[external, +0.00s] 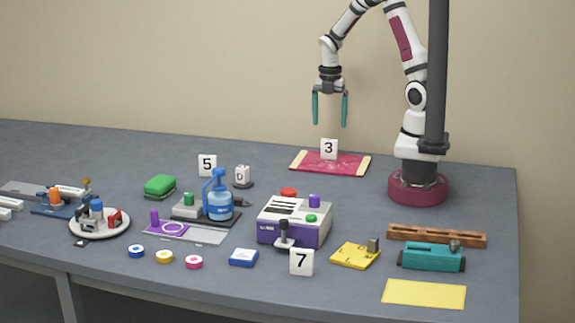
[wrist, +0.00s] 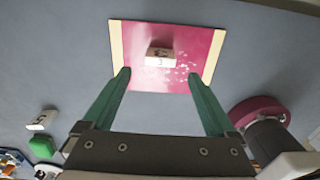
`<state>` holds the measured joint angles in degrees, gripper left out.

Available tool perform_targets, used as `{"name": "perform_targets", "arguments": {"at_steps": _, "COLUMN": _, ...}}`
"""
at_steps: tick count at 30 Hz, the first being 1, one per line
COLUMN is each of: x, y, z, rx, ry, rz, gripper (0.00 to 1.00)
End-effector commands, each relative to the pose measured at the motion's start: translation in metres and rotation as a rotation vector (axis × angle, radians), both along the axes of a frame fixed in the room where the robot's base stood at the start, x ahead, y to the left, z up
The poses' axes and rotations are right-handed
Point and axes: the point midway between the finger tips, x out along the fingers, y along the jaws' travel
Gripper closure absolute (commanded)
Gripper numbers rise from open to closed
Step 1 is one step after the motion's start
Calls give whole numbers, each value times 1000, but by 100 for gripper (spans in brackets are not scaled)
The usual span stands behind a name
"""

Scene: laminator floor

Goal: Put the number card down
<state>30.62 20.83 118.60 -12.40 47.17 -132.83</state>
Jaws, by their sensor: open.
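A white number card marked 3 (external: 329,149) stands on a red mat with cream end strips (external: 350,165) at the back of the table. In the wrist view the card (wrist: 160,57) sits near the middle of the mat (wrist: 140,78). My gripper (external: 329,124) is open and empty, with teal fingers, and hangs above the card, apart from it. In the wrist view its fingertips (wrist: 159,72) spread wider than the card. Two other number cards stand on the table: a 5 (external: 207,165) and a 7 (external: 302,262).
A purple and white laminator (external: 295,222), a blue bottle (external: 220,206) and a green block (external: 160,186) stand mid-table. A wooden rail (external: 436,236), a teal tool (external: 431,257) and a yellow sheet (external: 424,293) lie front right. The table around the mat is clear.

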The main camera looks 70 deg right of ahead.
Motion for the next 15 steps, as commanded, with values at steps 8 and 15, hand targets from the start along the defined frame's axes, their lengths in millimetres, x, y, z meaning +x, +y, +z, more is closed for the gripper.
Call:
{"name": "perform_targets", "arguments": {"at_steps": 8, "x": 0, "y": 0, "z": 43, "rx": 0, "ry": -1, "rz": 0, "gripper": 8}}
{"name": "perform_targets", "arguments": {"at_steps": 15, "x": -15, "y": 49, "z": 71, "rx": 22, "ry": -6, "rz": -338, "gripper": 8}}
